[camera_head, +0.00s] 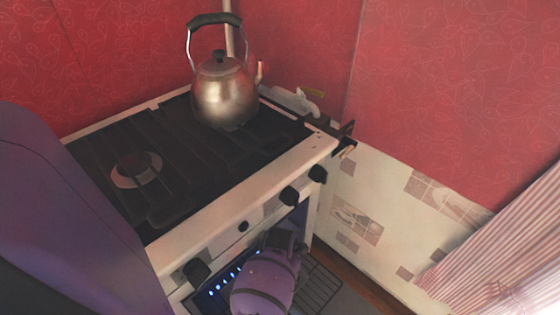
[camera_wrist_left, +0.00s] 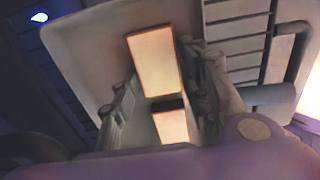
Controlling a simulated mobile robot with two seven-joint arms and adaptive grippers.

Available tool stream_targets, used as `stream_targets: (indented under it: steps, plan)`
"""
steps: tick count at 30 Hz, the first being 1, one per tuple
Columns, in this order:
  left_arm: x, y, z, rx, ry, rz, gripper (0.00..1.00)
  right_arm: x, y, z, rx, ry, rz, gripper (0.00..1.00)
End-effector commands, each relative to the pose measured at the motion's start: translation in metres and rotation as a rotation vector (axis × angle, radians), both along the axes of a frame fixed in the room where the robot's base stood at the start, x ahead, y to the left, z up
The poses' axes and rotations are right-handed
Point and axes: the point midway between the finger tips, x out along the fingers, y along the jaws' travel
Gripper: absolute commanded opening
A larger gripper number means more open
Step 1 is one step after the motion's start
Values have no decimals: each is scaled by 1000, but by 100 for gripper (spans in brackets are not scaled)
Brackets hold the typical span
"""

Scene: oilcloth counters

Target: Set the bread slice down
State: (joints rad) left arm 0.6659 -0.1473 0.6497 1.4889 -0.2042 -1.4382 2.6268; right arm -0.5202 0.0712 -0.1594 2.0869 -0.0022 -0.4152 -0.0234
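A pale tan, flat block with a brown edge (camera_wrist_left: 155,62), possibly the bread slice, shows in the left wrist view between the fingers of my left gripper (camera_wrist_left: 162,88). A smaller pale patch (camera_wrist_left: 171,127) shows below it, past a dark band; I cannot tell if it is the same piece. The fingers stand apart on either side, but their contact with the block is unclear. In the head view a purple hand (camera_head: 265,282), apparently my left one, is low at the front of the stove (camera_head: 225,215). Its fingers and any bread are hidden there. My right gripper is not in view.
A metal kettle (camera_head: 224,92) stands at the stove's back right. The rest of the black grate (camera_head: 190,150) is clear. Knobs (camera_head: 290,195) stick out from the front. A wire rack (camera_head: 318,288) and blue lights show below. A striped cloth (camera_head: 510,260) hangs at right.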

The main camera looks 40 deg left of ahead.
Motion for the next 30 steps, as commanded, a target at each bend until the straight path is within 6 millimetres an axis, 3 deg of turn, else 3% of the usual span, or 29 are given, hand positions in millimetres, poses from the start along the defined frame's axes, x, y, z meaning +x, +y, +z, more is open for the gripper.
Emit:
stream_targets:
  steps: [7,19,30]
  plan:
    - [1,0,10,0,-2,0,43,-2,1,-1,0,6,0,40]
    - [1,0,73,0,-3,-1,43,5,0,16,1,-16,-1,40]
    - [0,0,79,0,1,0,43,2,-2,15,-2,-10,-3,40]
